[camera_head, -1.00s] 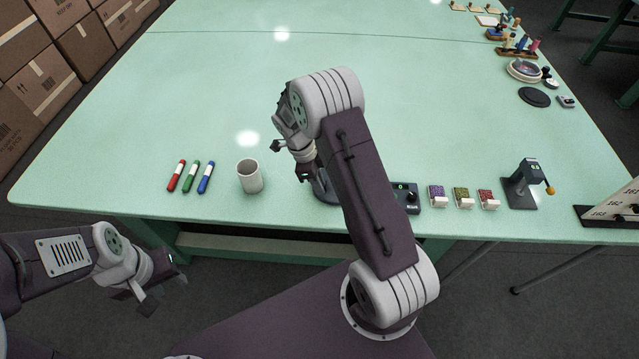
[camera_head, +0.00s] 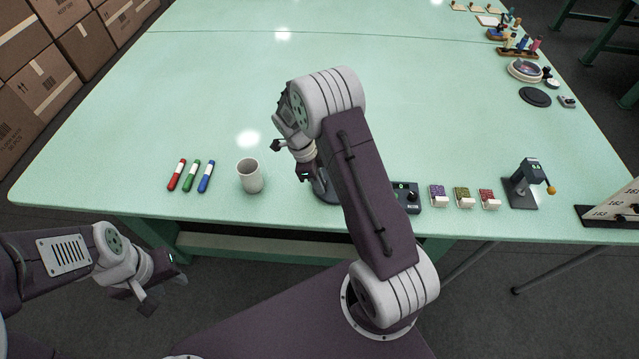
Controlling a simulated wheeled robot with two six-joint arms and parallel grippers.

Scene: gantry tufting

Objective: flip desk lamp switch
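A dark round base (camera_head: 324,191) stands near the table's front edge, mostly hidden behind my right arm. It may be the desk lamp's foot; no lamp head or switch shows clearly. My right gripper (camera_head: 305,175) points down at the left side of this base. Whether it touches the base, and whether its fingers are apart, I cannot tell. My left gripper (camera_head: 163,291) is open and empty, in front of the table and below its edge.
Right of my arm are a dark control box (camera_head: 407,197), small card holders (camera_head: 464,197) and a dark stand with an orange ball (camera_head: 523,185). The table's middle (camera_head: 210,90) is clear.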

